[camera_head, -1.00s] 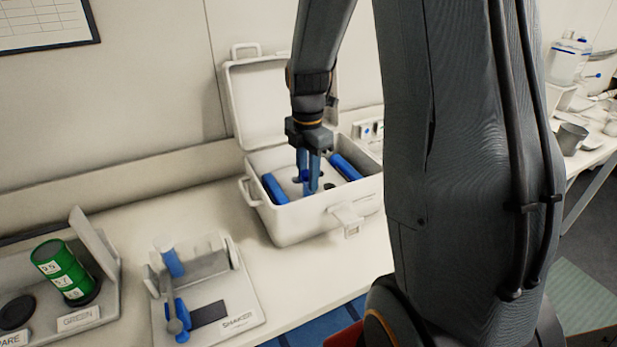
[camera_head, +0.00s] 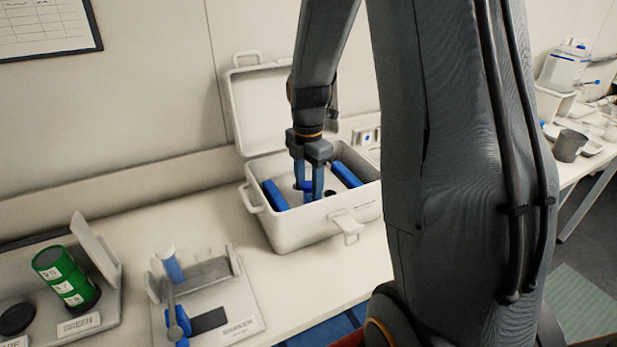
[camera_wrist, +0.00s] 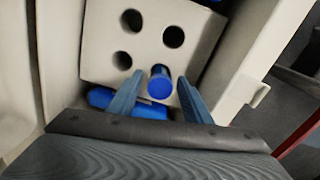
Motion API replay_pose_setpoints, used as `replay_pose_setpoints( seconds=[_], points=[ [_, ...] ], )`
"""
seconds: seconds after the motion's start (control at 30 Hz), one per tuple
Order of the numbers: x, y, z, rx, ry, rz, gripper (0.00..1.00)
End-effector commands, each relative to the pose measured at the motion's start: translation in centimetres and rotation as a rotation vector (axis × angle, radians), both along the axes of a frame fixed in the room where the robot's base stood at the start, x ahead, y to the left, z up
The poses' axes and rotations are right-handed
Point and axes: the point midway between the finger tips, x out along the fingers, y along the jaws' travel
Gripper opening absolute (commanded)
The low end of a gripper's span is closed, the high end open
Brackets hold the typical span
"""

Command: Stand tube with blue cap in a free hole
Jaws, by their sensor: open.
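The blue-capped tube (camera_wrist: 160,84) is in the pale block (camera_wrist: 100,50) inside the open white box (camera_head: 300,225). In the wrist view its cap faces the camera, and it appears to stand in a hole; the hole itself is hidden under it. Three dark empty holes show beside it: an upper one (camera_wrist: 131,20), a right one (camera_wrist: 173,37) and a left one (camera_wrist: 122,60). My gripper (camera_wrist: 158,92) is open, with one finger on each side of the cap and gaps visible. In the head view my gripper (camera_head: 308,190) points down into the box.
Blue packs line the box at left (camera_head: 275,194) and right (camera_head: 347,174). The box lid (camera_head: 270,105) stands open behind my arm. A shaker (camera_head: 215,300) with a blue tube (camera_head: 171,266) and a green stack (camera_head: 64,275) stand to the left. Bare table lies in front of the box.

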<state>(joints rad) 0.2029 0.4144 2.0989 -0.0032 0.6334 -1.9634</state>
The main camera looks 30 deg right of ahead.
Motion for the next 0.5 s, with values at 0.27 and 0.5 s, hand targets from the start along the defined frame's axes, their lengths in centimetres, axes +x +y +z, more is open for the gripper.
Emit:
replay_pose_setpoints(
  seconds=[0.27, 0.5],
  points=[
    [0.3, 0.0, 3.4, -0.002, -0.007, 0.000, 0.45],
    [0.3, 0.0, 8.3, -0.002, -0.006, 0.000, 0.45]
  ],
)
